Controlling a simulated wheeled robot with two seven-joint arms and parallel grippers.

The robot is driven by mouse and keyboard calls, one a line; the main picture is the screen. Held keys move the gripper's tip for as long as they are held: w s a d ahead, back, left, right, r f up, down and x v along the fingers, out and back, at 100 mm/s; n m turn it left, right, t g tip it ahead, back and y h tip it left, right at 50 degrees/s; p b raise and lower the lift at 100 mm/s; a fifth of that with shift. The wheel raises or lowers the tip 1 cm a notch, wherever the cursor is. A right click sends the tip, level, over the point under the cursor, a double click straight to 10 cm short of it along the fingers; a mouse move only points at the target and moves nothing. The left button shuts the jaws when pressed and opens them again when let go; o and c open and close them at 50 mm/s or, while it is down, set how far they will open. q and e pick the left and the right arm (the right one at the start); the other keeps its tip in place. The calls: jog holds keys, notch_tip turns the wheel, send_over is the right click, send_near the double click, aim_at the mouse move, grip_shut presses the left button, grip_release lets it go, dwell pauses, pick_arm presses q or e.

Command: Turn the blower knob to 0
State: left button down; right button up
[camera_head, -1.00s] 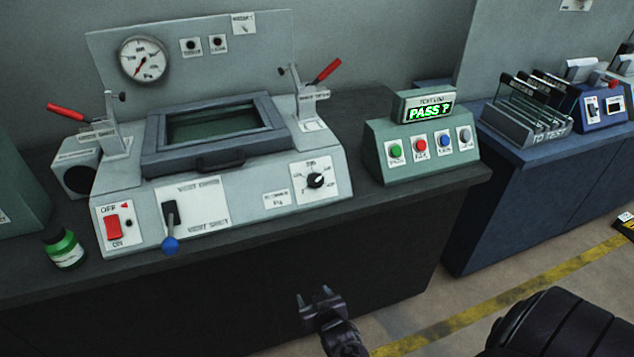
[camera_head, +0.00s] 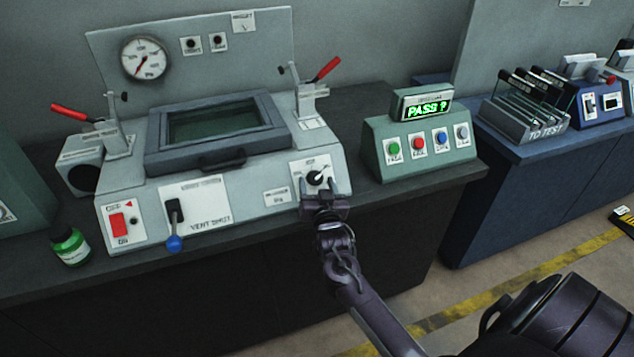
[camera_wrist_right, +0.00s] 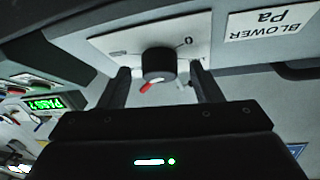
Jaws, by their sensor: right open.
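The blower knob (camera_head: 315,178) is a small black round knob on a white scale plate at the right of the grey machine's sloped front. In the right wrist view the knob (camera_wrist_right: 158,66) has a red pointer mark facing down and left, and a "0" shows on the plate to its upper right. My right gripper (camera_head: 318,186) is open at the knob. In the wrist view its two fingers (camera_wrist_right: 160,88) stand on either side of the knob, with gaps between. Whether the fingertips reach past the knob's face is unclear. My left gripper is not in view.
A vent lever with a blue ball (camera_head: 174,243) and a red switch (camera_head: 118,226) sit further left on the machine. A button box (camera_head: 425,165) reading "PASS ?" stands close to the right.

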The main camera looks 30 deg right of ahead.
jog(key=shift+w+d, duration=0.1)
jog(key=shift+w, duration=0.2)
jog(key=c, duration=1)
jog(key=shift+n, duration=0.3)
